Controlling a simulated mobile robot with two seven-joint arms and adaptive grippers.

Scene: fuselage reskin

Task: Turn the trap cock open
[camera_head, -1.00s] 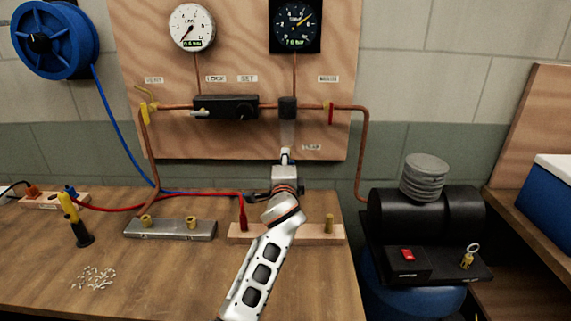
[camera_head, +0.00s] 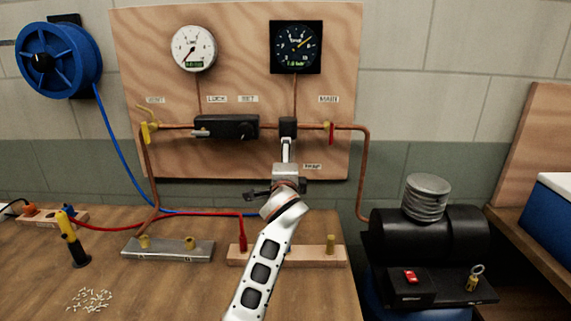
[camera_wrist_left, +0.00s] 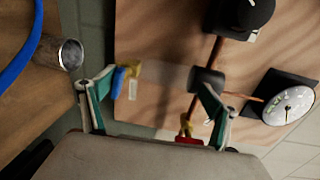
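The trap hangs below the copper pipe on the plywood panel. Its black head (camera_head: 287,128) shows in the head view, with the bowl and cock behind my gripper. The left wrist view shows the trap head (camera_wrist_left: 207,80), a clear bowl, and at its end the trap cock (camera_wrist_left: 121,82), a yellow fitting with a blue handle. My left gripper (camera_head: 286,160) is in front of the trap in the head view. In the left wrist view its fingers (camera_wrist_left: 145,88) are wide apart; the cock lies between them, close to the left-hand finger. I cannot tell if they touch. My right gripper is out of view.
A red-handled valve (camera_head: 331,132) sits on the pipe right of the trap, a black regulator (camera_head: 226,127) left of it. Two gauges hang above. A wooden block (camera_head: 300,256) and metal manifold (camera_head: 168,250) lie on the bench. A compressor (camera_head: 425,235) stands at the right.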

